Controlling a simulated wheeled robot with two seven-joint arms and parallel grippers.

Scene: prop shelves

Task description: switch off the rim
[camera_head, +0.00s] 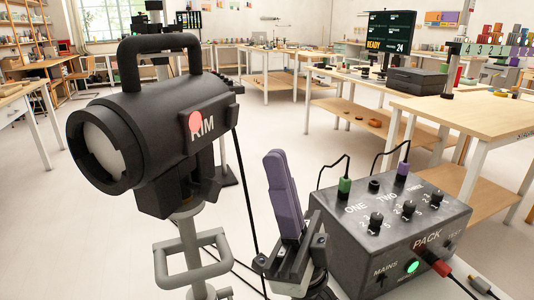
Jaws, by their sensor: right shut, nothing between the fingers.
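A black studio lamp (150,115) marked RIM stands at the left on a grey stand (190,240), its round lens facing left. A round pinkish-red button (195,121) shows on its side label, partly over the lettering. Whether the lens is lit I cannot tell. My right gripper (276,156) has purple fingers pointing up, pressed together and empty. In the picture it is to the right of and lower than the button, apart from it. My left gripper is out of view.
A dark box marked PACK (390,235) is at the lower right, with knobs, green and purple plugs, a red plug and a glowing green MAINS light (412,267). Cables run near the lamp stand.

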